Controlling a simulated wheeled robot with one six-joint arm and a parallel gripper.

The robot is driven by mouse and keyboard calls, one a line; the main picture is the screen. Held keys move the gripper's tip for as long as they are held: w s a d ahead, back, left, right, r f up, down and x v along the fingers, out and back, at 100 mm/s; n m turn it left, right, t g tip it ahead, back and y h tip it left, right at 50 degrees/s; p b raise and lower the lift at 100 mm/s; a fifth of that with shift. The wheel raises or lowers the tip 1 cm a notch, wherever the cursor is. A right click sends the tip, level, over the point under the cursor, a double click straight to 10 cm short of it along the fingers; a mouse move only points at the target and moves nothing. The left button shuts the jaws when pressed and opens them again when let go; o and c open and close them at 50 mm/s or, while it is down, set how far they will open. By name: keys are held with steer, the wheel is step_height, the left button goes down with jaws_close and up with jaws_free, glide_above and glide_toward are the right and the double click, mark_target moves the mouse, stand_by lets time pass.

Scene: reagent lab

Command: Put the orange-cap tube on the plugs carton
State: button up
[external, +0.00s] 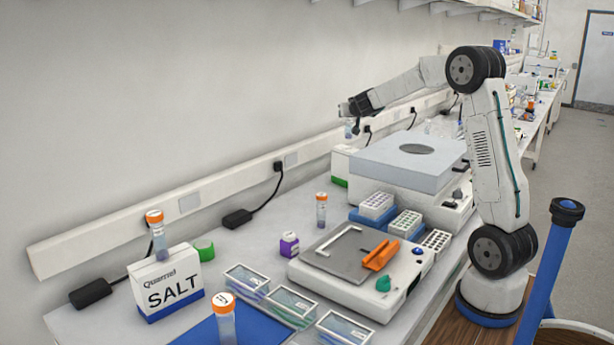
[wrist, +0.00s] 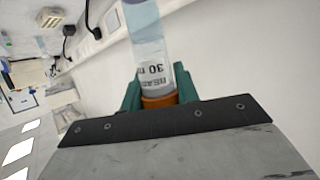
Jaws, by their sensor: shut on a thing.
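My gripper (external: 354,110) is held up near the wall, above the back of the bench. In the wrist view its green fingers (wrist: 159,96) are shut on the orange cap of a clear tube (wrist: 152,45) with a printed label. The tube also shows below the gripper in the external view (external: 348,131). Below it stands a white carton with a green lower edge (external: 340,166), partly hidden behind a grey-topped instrument; its label cannot be read, so I cannot tell if it is the plugs carton. The tube is apart from it.
Other orange-capped tubes stand on the SALT carton (external: 168,284), on the bench (external: 321,212) and at the front (external: 225,320). The grey-topped instrument (external: 392,160), tube racks (external: 406,222) and a flat device (external: 335,280) crowd the bench. Cables run along the wall.

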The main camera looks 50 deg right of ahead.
steer(key=shift+f, duration=1.9)
steer(key=shift+f, duration=0.15)
steer(key=o, duration=0.9)
